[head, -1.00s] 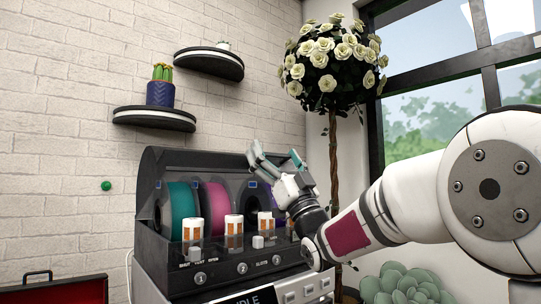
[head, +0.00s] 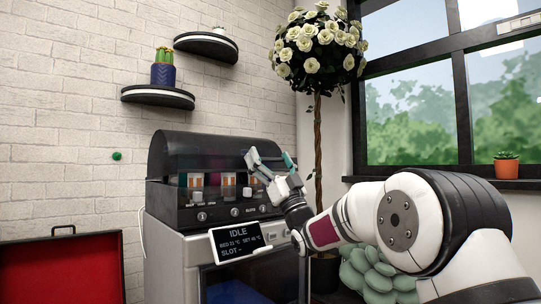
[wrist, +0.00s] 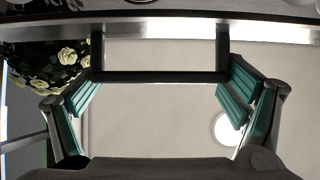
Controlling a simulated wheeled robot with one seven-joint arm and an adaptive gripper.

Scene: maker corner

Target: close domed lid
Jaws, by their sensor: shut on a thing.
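The domed lid (head: 195,145) is a dark, smoky see-through cover on top of the grey machine (head: 180,245). Whether the lid's edge touches the base all along cannot be told.
A tilted screen reading IDLE (head: 240,240) is on the machine's front. An open red-lined case (head: 62,270) is at lower left. A rose tree (head: 318,150) stands behind my arm, with a succulent (head: 370,270) below. Wall shelves (head: 158,97) hang above.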

